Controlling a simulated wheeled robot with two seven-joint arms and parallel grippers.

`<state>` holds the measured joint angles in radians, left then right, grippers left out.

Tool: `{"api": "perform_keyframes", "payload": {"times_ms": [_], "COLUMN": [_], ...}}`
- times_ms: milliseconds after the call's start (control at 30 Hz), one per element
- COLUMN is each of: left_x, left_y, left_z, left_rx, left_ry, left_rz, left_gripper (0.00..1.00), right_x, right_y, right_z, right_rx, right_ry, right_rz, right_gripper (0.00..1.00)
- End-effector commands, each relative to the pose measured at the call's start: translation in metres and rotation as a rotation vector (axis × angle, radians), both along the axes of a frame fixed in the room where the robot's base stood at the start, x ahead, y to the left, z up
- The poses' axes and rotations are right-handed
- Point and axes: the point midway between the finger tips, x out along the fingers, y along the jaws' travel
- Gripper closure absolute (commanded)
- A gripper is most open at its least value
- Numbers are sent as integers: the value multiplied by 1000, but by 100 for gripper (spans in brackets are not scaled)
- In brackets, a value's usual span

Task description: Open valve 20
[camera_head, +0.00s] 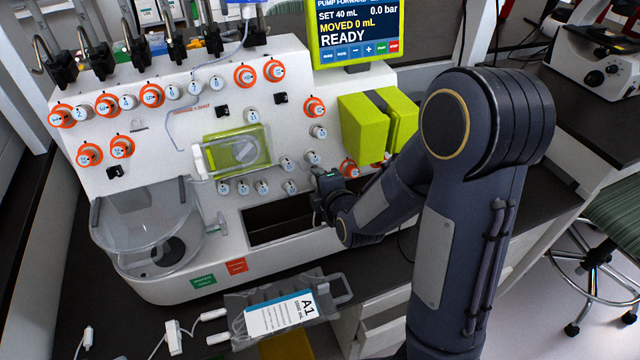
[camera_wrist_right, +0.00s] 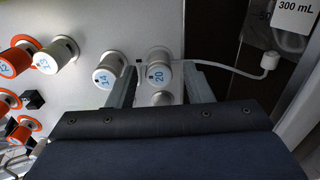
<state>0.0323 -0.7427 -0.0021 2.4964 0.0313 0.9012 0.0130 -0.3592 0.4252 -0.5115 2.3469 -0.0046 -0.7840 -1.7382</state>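Valve 20 (camera_wrist_right: 160,68) is a white round knob with a blue number, seen in the right wrist view on the machine's white panel. My right gripper (camera_wrist_right: 163,84) is open, with one finger on each side of valve 20 in that view. I cannot tell whether the fingers touch it. In the head view my right gripper (camera_head: 325,186) is at the lower right of the panel, and I cannot pick out valve 20 there. My left gripper is not in view.
An A1 bag (camera_head: 290,310) lies in front of the machine.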

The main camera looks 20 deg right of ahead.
Motion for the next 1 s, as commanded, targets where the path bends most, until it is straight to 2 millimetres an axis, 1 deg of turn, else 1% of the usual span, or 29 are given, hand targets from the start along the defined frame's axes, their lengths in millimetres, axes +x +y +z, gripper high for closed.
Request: {"api": "perform_keyframes", "payload": {"times_ms": [167,267,500,600,700,800,1000], "left_x": [0,0,0,0,0,0,0], "left_y": [0,0,0,0,0,0,0], "left_z": [0,1,6,9,11,11,11], "left_rx": [0,0,0,0,0,0,0], "left_ry": [0,0,0,0,0,0,0], "left_rz": [0,0,0,0,0,0,0], "left_gripper": [64,64,64,64,64,64,64], "right_x": [-1,-8,-46,-59,-68,-72,-72], "right_y": [0,0,2,2,3,3,3], "right_z": [1,5,22,28,30,31,30], "right_rx": [0,1,4,4,1,1,0], "right_ry": [-1,-2,-3,-2,-1,0,0], "right_rz": [-1,-2,0,-2,0,0,0], "right_gripper": [54,54,54,54,54,54,54]}}
